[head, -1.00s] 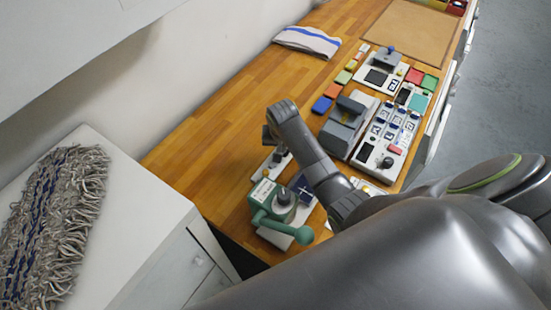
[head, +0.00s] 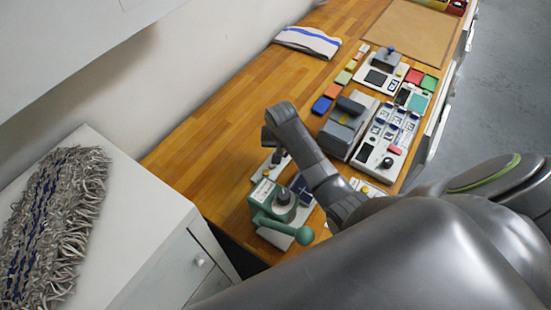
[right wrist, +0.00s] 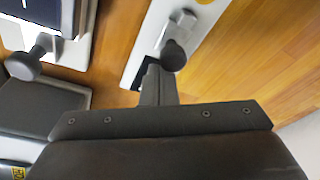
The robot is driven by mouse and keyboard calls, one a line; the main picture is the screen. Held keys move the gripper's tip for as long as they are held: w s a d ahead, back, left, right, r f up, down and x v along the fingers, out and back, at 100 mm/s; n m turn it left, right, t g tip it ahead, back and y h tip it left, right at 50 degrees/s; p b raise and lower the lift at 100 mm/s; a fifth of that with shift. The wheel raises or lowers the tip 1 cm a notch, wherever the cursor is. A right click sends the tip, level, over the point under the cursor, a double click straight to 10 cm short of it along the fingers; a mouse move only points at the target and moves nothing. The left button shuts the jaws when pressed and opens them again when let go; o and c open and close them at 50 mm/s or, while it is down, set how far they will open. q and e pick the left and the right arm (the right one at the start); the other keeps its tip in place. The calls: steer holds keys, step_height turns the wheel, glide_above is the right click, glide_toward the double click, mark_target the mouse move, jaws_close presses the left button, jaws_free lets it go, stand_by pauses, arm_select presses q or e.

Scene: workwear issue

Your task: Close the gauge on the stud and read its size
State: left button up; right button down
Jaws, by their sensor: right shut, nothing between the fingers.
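A narrow white plate with a dark round knob on a grey block, which looks like the gauge (right wrist: 140,52), lies on the bench in the right wrist view. It also shows partly in the head view (head: 259,173), behind my right arm. My right gripper (right wrist: 156,76) is shut and empty, its fingertips close beside the dark knob (right wrist: 174,56). I cannot tell whether they touch it. In the head view the right gripper (head: 269,138) is bent down over the plate, its tips mostly hidden. I cannot make out the stud or any size reading. My left gripper is not in view.
A green device with a ball-ended lever (head: 268,196) stands at the bench's near end. A grey boxy device (head: 343,135) and a white panel (head: 392,160) lie farther right. A folded cloth (head: 308,41) lies at the back. Bare wood (head: 225,130) is free left of my arm.

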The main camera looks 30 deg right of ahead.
steer(key=shift+s+a+p, duration=0.45)
steer(key=shift+s+a, duration=0.05)
steer(key=shift+a, duration=0.4)
stand_by(0.4)
steer(key=shift+s+a, duration=0.15)
stand_by(0.6)
steer(key=shift+d, duration=0.2)
steer(key=shift+w+d, duration=0.3)
steer(key=shift+r, duration=0.1)
step_height(320, 180, up, 8)
stand_by(0.8)
stand_by(0.5)
